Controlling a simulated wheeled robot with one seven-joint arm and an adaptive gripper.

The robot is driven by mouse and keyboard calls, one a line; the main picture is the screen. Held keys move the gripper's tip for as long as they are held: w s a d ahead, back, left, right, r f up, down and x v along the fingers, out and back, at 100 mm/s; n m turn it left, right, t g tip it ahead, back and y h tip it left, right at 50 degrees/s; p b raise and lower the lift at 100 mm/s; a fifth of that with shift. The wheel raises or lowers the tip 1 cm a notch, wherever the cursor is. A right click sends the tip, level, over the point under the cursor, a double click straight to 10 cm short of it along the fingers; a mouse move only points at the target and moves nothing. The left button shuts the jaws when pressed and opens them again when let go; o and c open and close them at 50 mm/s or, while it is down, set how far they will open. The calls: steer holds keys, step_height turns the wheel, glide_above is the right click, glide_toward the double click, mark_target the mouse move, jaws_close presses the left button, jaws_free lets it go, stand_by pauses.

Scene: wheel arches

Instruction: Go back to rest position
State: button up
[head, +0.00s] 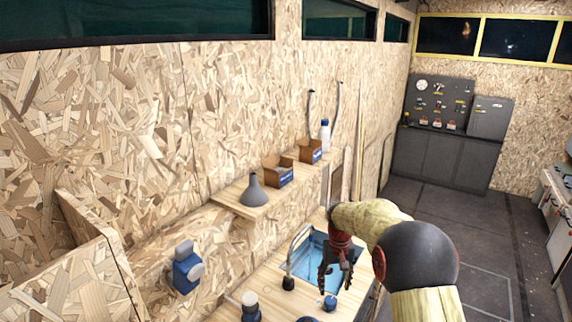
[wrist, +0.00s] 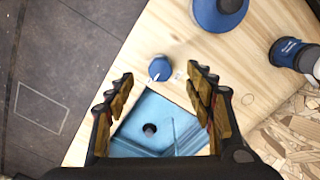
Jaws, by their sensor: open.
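My gripper (wrist: 163,112) is open and empty in the wrist view, with its two fingers spread wide. It points down over a wooden counter (wrist: 135,60) with a blue sink (wrist: 150,112) set in it. A small blue round object (wrist: 160,68) stands on the counter just beyond the fingertips, apart from them. In the head view my gripper (head: 335,282) hangs at the end of my arm over the sink (head: 315,255), and the fingers partly hide it.
A shelf (head: 240,211) on the chipboard wall holds a grey funnel (head: 253,192) and cardboard boxes (head: 278,172). A blue device (head: 187,270) is on the wall. Bottles (wrist: 295,55) stand on the counter. Grey cabinets (head: 440,160) stand at the back. The floor (head: 440,215) right of the counter is clear.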

steer(key=s+r+t+b, duration=0.2)
steer(key=s+r, duration=0.3)
steer(key=s, duration=0.8)
steer(key=s+r+t+b, duration=0.2)
steer(key=s+r, duration=0.3)
steer(key=s, duration=0.8)
steer(key=s+r+t+b, duration=0.1)
steer(key=s+r, duration=0.5)
steer(key=s, duration=0.7)
steer(key=shift+t+b, duration=0.4)
steer(key=shift+t, duration=0.1)
